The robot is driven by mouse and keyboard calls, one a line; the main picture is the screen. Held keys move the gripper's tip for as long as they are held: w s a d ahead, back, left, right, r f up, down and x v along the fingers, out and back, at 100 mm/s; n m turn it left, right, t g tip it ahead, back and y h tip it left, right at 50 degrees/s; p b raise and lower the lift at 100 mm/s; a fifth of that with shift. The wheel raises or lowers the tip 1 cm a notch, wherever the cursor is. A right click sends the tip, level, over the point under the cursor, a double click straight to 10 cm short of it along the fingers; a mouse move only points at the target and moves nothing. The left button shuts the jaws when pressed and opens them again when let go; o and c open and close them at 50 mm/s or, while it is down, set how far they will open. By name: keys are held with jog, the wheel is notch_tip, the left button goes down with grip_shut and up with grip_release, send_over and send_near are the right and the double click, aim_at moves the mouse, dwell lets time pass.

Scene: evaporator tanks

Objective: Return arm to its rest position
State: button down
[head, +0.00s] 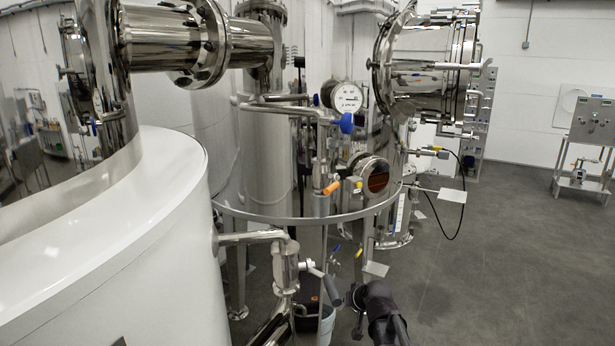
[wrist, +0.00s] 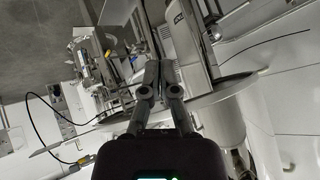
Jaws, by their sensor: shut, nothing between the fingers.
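My gripper (wrist: 158,72) shows in the wrist view with its two grey fingers pointing away from the camera. Its fingertips are together and hold nothing. In the head view a black part of my arm (head: 382,315) rises from the bottom edge, right of centre.
A large white tank (head: 110,245) fills the left. Steel tanks, pipes and a pressure gauge (head: 346,97) stand behind a round steel rim (head: 300,220). A white bucket (head: 326,325) is low in the middle. Grey floor (head: 505,260) on the right is clear up to a control stand (head: 590,122).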

jog(key=s+d+f+g+h+b, duration=0.2)
jog(key=s+d+f+g, duration=0.1)
jog(key=s, duration=0.7)
jog(key=s+d+f+g+h+b, duration=0.1)
jog(key=s+d+f+g+b, duration=0.1)
jog(key=s+f+g, duration=0.3)
jog(key=s+f+b, duration=0.1)
jog(key=s+f, duration=0.2)
jog(key=s, duration=0.1)
jog(key=shift+s+d+h, duration=0.4)
jog(key=shift+f, duration=0.1)
